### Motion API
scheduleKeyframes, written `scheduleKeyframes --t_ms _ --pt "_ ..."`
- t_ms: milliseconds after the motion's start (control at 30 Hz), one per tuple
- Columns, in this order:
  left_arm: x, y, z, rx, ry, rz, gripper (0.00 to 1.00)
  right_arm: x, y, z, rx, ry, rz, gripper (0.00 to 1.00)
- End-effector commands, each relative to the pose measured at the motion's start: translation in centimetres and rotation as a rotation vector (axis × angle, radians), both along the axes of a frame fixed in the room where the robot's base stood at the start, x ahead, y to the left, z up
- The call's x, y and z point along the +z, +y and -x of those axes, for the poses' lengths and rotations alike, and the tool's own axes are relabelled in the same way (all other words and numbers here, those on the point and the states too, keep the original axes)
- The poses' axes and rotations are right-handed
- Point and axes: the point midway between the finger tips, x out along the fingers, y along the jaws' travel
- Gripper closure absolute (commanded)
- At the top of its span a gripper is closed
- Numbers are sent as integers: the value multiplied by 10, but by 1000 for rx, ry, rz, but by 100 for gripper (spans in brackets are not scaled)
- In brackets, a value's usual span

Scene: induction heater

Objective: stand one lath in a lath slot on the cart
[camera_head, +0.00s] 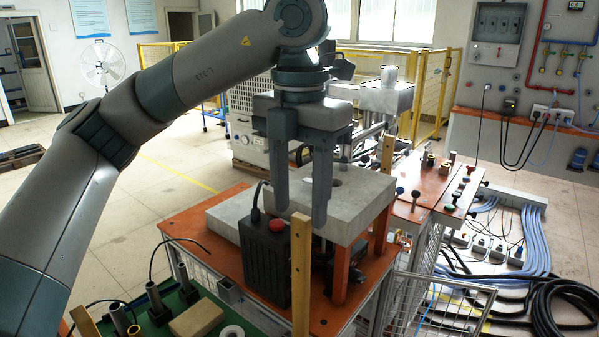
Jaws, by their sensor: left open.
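My left gripper (298,212) is open and points down, its two fingers apart with nothing visible between them. It appears above a black box (266,262) with a red button. An upright pale wooden lath (301,277) shows just below the gripper, in front of the box; its foot is at the lower picture edge. Another upright pale lath (388,153) shows behind the grey slab. A pale wooden piece, perhaps a lath, (84,322) leans at the lower left. I cannot clearly make out the cart or its lath slots. My right gripper is not in view.
A grey slab (352,205) rests on orange posts over an orange-topped table (190,222). A green surface (178,304) at the lower left holds dark cylinders and a tan block (196,318). A wire basket (440,305) and black cables (562,305) are at the right.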

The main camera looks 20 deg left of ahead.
Motion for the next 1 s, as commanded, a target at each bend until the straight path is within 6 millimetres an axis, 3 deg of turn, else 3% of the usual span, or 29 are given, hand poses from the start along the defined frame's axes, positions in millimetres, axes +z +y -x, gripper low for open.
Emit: scheduleKeyframes --t_ms 100,333,600,1000 --pt "19 0 0 1 -3 0 55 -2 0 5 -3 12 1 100" --pt "42 0 0 1 0 0 55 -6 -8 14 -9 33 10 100" --pt "49 0 0 0 1 0 55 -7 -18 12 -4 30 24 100" --pt "48 0 0 0 1 0 55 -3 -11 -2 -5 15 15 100"
